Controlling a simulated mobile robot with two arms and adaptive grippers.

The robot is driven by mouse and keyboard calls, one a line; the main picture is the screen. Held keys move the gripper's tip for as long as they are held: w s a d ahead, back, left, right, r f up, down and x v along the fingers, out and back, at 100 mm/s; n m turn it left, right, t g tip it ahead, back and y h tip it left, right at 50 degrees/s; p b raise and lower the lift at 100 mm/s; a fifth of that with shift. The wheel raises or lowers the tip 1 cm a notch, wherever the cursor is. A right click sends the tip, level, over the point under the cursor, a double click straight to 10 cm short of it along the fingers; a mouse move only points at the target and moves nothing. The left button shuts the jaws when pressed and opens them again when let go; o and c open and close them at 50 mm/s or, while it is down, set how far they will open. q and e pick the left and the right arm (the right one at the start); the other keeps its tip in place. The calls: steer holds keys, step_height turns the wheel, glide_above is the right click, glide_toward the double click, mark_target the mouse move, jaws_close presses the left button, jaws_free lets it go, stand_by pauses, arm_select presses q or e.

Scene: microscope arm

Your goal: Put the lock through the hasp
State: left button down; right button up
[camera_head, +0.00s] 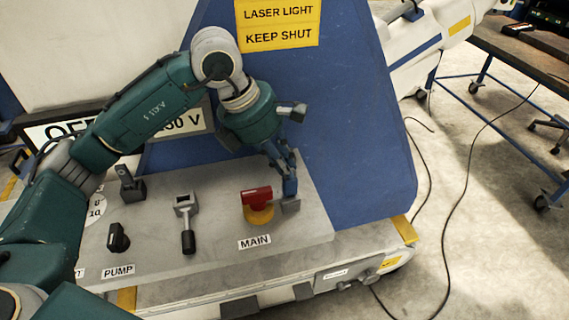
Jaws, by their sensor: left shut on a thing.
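My left gripper (288,188) points down over the right part of the grey control panel (215,249). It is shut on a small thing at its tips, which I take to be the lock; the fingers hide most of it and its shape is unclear. Just left of the fingertips is a red block-shaped part (257,194) over a round yellow part (259,215), above the MAIN label. I cannot tell whether the fingers touch it. I cannot make out a hasp clearly. My right gripper is not in view.
Left of MAIN, a grey bracket with a dark-ended lever (187,222) and a black knob (118,238) above the PUMP label stick up. A black switch (130,184) stands behind them. A sloping blue housing (350,150) rises close behind the gripper.

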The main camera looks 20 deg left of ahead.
arm_select(q)
steer(key=shift+f, duration=0.25)
steer(key=c, duration=1.7)
jaws_free()
steer(key=shift+c, duration=0.2)
steer(key=v, duration=1.2)
